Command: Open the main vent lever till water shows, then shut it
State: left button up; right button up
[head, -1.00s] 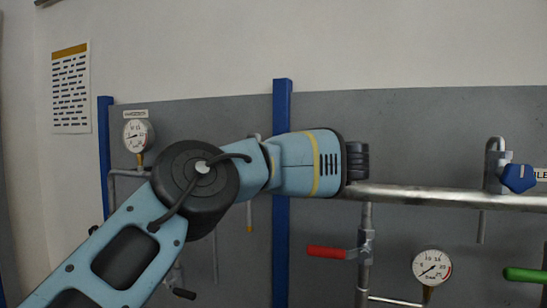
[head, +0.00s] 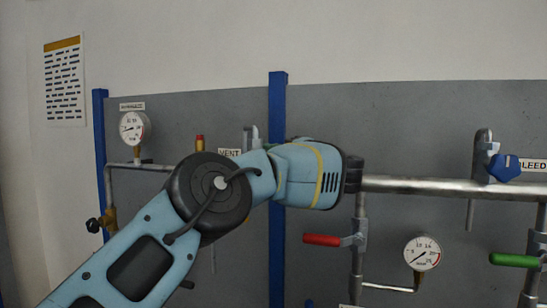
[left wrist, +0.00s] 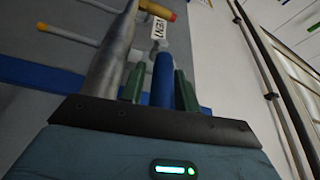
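The VENT label (head: 229,153) and a grey valve part (head: 250,137) beside it show just above my left arm in the head view. The label also shows in the left wrist view (left wrist: 158,27). There, a blue lever handle (left wrist: 162,78) stands between the two green fingers of my left gripper (left wrist: 160,88). The fingers are apart; a gap shows on the handle's left, and I cannot tell whether the right finger touches it. In the head view my wrist hides the handle and fingers. I see no water. My right gripper is in neither view.
A steel pipe (head: 430,185) runs right to the blue BLEED lever (head: 504,168). Below are a red lever (head: 322,240), a green lever (head: 513,260) and a gauge (head: 422,253). Another gauge (head: 134,127) is at left. A blue post (head: 277,105) stands behind my wrist.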

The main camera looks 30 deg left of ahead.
pick_arm(q)
jog(key=shift+o, duration=1)
jog(key=s+d, duration=0.1)
jog(key=d, duration=0.6)
jog(key=shift+d+f, duration=0.35)
jog(key=shift+s, duration=0.1)
